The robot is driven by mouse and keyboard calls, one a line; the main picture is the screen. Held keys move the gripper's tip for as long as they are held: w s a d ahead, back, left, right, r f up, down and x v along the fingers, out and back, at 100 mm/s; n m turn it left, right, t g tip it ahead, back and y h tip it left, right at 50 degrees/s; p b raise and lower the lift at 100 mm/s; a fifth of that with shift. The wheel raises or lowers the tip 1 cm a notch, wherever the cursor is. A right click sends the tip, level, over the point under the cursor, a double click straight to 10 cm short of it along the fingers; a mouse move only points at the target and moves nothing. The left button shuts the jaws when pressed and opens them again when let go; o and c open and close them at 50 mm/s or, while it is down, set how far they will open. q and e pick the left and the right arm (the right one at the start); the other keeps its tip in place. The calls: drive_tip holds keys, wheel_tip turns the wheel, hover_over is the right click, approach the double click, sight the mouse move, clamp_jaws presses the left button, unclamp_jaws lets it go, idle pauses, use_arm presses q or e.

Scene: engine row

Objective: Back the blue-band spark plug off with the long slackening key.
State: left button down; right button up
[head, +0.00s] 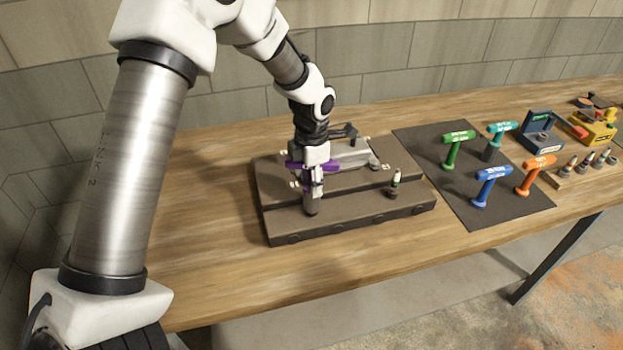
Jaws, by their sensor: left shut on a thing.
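My left gripper (313,182) is shut on a purple-handled key (295,165) and holds it upright over the front of the dark engine block (350,219). The key's dark lower end (311,206) stands at the block's front step; whether it is seated on a plug there is hidden. A spark plug (396,179) with a white top stands upright in the block to the right, with a greenish band as far as I can tell. I cannot make out a blue-band plug. My right gripper is out of view.
A dark mat (425,152) right of the block holds upright T-handled keys: green (458,137), teal (502,127), blue (491,173) and orange (539,161). Beyond are a dark blue box (541,137), a rack of plugs (575,172) and a yellow device (594,128). The table's left part is clear.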

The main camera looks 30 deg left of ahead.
use_arm(q)
drive_tip(key=shift+d, duration=0.1)
drive_tip(key=shift+w, duration=0.1)
idle(0.4)
idle(0.3)
drive_tip(key=n, duration=0.4)
drive_tip(key=shift+r+p, duration=0.15)
drive_tip(key=shift+p, duration=0.25)
